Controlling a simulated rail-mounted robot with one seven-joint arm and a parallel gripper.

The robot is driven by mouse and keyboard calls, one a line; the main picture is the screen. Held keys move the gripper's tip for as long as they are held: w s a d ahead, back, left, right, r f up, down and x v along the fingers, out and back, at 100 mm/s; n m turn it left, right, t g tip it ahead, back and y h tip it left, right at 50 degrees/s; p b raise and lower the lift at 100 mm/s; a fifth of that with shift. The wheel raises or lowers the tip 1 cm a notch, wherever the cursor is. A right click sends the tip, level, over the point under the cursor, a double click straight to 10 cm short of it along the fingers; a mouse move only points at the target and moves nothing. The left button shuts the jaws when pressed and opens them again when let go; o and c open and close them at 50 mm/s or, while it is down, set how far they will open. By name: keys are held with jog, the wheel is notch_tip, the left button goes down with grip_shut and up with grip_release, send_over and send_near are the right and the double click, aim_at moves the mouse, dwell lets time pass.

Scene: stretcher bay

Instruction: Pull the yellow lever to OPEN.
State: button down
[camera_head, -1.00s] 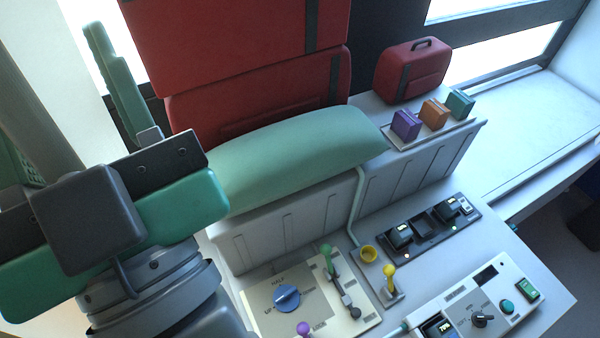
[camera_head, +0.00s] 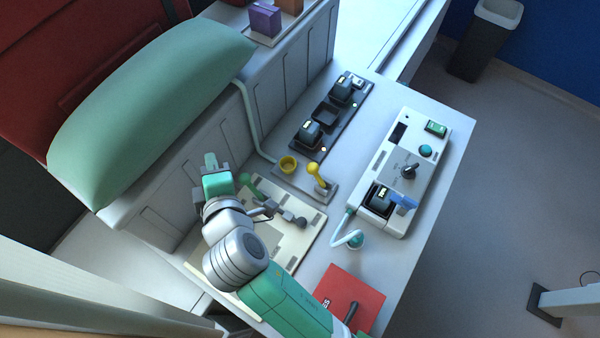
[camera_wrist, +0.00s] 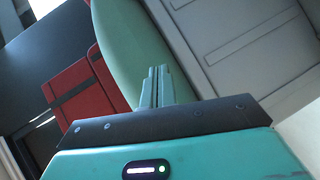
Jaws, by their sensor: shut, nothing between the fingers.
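The yellow lever (camera_head: 314,170) has a round yellow knob and stands on a small grey plate beside a yellow cup-like ring (camera_head: 289,164). Any OPEN marking near it is too small to read.
A cream control panel (camera_head: 315,222) lies under my arm. A charger strip (camera_head: 325,118), a white control box (camera_head: 395,175) with a hose, and a red plate (camera_head: 345,290) surround it. Green cushion (camera_head: 150,100) is at left.

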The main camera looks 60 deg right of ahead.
aim_at(316, 175)
jog(key=s+d+f+n+g+b, duration=0.1)
jog(key=s+f+n+g, duration=0.1)
jog(key=s+f, duration=0.2)
jog(key=s+d+f+n+g+b, duration=0.1)
jog(key=s+f, duration=0.4)
jog(key=f, duration=0.6)
jog(key=s+d+f+n+g+h, duration=0.1)
jog(key=s+d+f+n+g, duration=0.1)
jog(key=f, duration=0.6)
jog(key=shift+s+d+n+g+b, duration=0.5)
jog(key=shift+s+g, duration=0.3)
jog(key=shift+s, duration=0.35)
jog(key=shift+d+f, duration=0.1)
jog(key=x, duration=0.9)
jog(key=shift+w+d+b, duration=0.15)
jog(key=shift+d+b, duration=0.1)
jog(key=shift+b, duration=0.1)
jog(key=d, duration=0.1)
jog(key=s+d+r+p, duration=0.1)
jog(key=d, duration=0.1)
jog(key=shift+s+d+r, duration=0.2)
jog(key=shift+s+r, duration=0.15)
jog(key=shift+s, duration=0.1)
jog(key=shift+s+r+m+t+h, duration=0.1)
jog(key=shift+s+m+t+h, duration=0.05)
jog(key=shift+m+t+h, duration=0.2)
